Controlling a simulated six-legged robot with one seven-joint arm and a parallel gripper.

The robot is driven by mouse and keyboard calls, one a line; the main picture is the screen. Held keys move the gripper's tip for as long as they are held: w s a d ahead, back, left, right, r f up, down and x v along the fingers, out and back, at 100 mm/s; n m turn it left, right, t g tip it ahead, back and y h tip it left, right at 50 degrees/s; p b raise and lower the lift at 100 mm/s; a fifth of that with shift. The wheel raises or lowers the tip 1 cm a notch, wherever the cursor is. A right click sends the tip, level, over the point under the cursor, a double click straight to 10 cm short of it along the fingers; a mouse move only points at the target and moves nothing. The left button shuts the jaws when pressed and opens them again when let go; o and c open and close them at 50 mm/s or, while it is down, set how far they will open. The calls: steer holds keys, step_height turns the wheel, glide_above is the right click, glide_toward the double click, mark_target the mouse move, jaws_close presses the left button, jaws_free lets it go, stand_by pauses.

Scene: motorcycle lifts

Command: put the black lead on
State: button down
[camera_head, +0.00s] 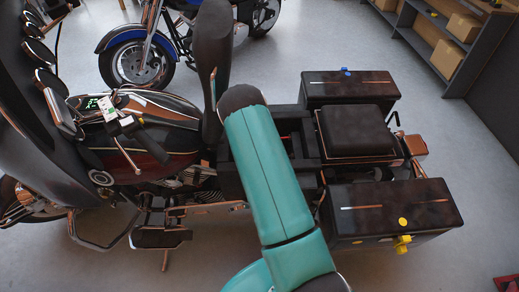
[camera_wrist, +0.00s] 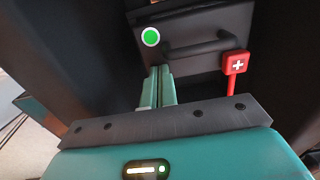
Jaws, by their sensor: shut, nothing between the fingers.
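I cannot pick out the black lead in either view. In the wrist view my gripper (camera_wrist: 157,73) is shut and empty, its two pale green fingers side by side. Just beyond the fingers is a dark box, likely the battery (camera_wrist: 192,70), with a black handle (camera_wrist: 195,47) and a round green spot (camera_wrist: 150,37). A red tag with a white cross (camera_wrist: 236,64) stands on a red stem to the right of the fingers, apart from them. In the head view my teal arm reaches over the motorcycle (camera_head: 165,110) and its lower part hides the gripper.
Dark walls close in on both sides in the wrist view. The raised seat (camera_head: 211,62) stands beside my arm. Two side cases flank the rear; the near case (camera_head: 385,222) has a yellow latch (camera_head: 402,244). A blue motorcycle (camera_head: 150,45) and shelves (camera_head: 440,45) stand behind.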

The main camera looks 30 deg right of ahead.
steer(key=shift+w+a+f, duration=0.1)
steer(key=shift+f, duration=0.3)
steer(key=shift+f, duration=0.15)
steer(key=shift+s+d+f, duration=0.1)
steer(key=shift+s+d, duration=0.2)
steer(key=shift+d, duration=0.2)
steer(key=shift+s+d+f, duration=0.1)
steer(key=shift+s+d, duration=0.2)
steer(key=shift+d, duration=0.2)
steer(key=shift+r, duration=0.45)
step_height(320, 180, up, 14)
steer(key=a, duration=0.2)
steer(key=shift+a+f, duration=0.15)
steer(key=shift+f, duration=0.1)
steer(key=shift+s, duration=0.2)
